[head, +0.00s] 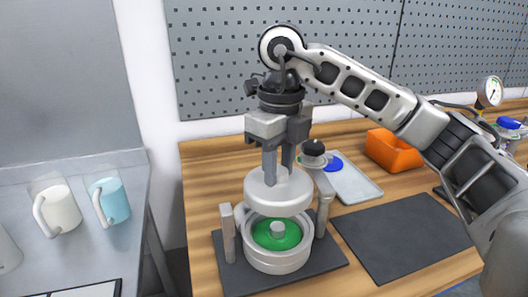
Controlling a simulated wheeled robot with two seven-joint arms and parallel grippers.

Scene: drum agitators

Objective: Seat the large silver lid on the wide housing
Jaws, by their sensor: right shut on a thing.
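My right gripper (279,172) points straight down and is shut on the large silver lid (277,194), at the lid's top middle. The lid is held roughly level above the wide housing (276,262). A gap shows between them at the front, and the lid hides the housing's back rim. The housing is a pale round drum with a green inside (268,238) and a short grey stub (278,229) at its centre. It stands on a dark mat (240,277) between upright grey posts. My left gripper is not in view.
A small unit with a black knob (313,148), a blue disc (333,163) and a metal tray (355,186) are behind to the right. An orange bin (389,150) stands farther back. A bare dark mat (400,235) lies at right. Mugs (110,200) stand on the left table.

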